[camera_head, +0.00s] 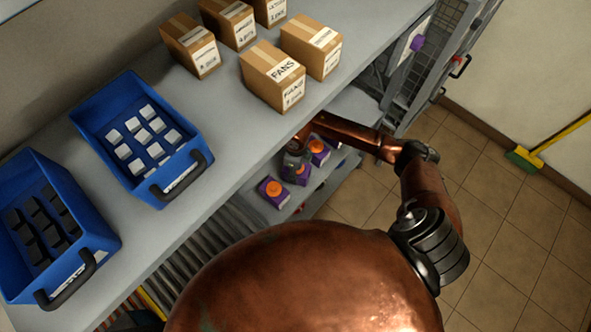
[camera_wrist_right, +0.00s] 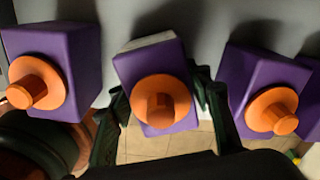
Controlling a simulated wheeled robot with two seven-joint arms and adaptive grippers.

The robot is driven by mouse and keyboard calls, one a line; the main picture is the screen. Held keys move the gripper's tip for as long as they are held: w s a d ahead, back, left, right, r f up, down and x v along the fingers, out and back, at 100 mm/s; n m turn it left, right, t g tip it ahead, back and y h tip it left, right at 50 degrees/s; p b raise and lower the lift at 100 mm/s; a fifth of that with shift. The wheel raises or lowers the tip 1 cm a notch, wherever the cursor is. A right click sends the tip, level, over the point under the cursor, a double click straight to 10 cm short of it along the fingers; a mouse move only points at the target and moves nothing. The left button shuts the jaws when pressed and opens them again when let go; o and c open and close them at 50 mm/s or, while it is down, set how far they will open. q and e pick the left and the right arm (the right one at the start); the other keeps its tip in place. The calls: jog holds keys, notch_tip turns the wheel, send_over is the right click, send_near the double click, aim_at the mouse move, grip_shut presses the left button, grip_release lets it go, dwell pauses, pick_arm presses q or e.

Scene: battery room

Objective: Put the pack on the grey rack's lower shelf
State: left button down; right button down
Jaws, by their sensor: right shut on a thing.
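My right gripper (camera_head: 297,160) is at the lower shelf (camera_head: 262,217) of the grey rack, below its grey top. In the right wrist view, its dark green fingers (camera_wrist_right: 160,96) are shut on the sides of a purple pack (camera_wrist_right: 152,66) with an orange round knob. That held pack (camera_head: 300,178) is partly hidden by the gripper in the head view. Similar purple packs stand to its left (camera_wrist_right: 62,62) and right (camera_wrist_right: 262,75) in the wrist view, apart from it. I cannot tell whether the held pack touches the shelf. My left gripper is not in view.
The grey top (camera_head: 225,125) carries several cardboard boxes (camera_head: 275,80) and two blue bins (camera_head: 150,185) of small blocks. A wire-mesh cage door (camera_head: 440,50) stands beyond the rack's far end. The tiled floor (camera_head: 500,230) on the right is open, with a broom (camera_head: 525,160) by the wall.

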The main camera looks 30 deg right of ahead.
jog(key=c, duration=1.2)
grip_release()
jog(key=shift+o, duration=0.8)
jog(key=shift+r, duration=0.45)
notch_tip(320, 180, up, 10)
jog(key=shift+r+p, duration=0.25)
jog(key=shift+p, duration=0.9)
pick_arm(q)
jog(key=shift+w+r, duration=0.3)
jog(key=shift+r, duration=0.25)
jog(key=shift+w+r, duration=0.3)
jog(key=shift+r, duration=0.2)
pick_arm(e)
jog(key=shift+r, duration=0.45)
